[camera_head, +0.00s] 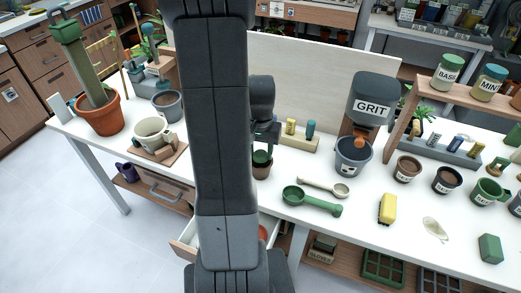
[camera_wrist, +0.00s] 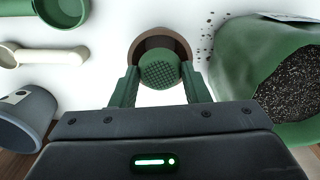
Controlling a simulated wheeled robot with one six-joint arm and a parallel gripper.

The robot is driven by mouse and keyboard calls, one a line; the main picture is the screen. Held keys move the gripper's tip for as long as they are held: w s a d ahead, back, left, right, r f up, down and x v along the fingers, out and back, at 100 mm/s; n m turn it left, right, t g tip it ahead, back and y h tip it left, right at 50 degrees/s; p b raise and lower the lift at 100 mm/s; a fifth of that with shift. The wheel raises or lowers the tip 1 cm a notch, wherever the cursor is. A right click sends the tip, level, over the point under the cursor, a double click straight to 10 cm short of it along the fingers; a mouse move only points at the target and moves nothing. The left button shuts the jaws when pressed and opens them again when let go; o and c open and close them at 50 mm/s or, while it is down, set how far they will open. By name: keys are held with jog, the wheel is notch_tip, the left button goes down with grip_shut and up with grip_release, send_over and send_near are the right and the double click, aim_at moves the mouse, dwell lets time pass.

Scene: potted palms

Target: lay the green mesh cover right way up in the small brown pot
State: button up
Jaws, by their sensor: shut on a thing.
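The green mesh cover (camera_wrist: 160,70) is between the fingertips of my gripper (camera_wrist: 160,79), which is shut on it. Its round mesh face is turned toward the wrist camera. The small brown pot (camera_wrist: 142,46) lies straight beyond the cover, its rim curving around the cover's far side. In the head view the brown pot (camera_head: 261,173) stands on the white table below my gripper (camera_head: 263,147), with green showing at its top. I cannot tell whether the cover touches the pot. My arm hides part of the table.
In the wrist view, a green bag of dark soil (camera_wrist: 252,60) is close on the right, with crumbs beside it. A grey pot (camera_wrist: 25,115), cream spoon (camera_wrist: 40,55) and green scoop (camera_wrist: 65,10) are on the left. The grit dispenser (camera_head: 373,97) stands right of my gripper.

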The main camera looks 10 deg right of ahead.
jog(key=shift+f+b, duration=0.7)
jog(key=shift+f, duration=0.2)
jog(key=o, duration=1.3)
jog(key=shift+r, duration=0.15)
jog(key=shift+r+p, duration=3.2)
jog(key=shift+r, duration=0.85)
jog(key=shift+f, duration=0.2)
notch_tip(320, 180, down, 8)
jog(key=b, duration=0.6)
jog(key=shift+r, duration=0.15)
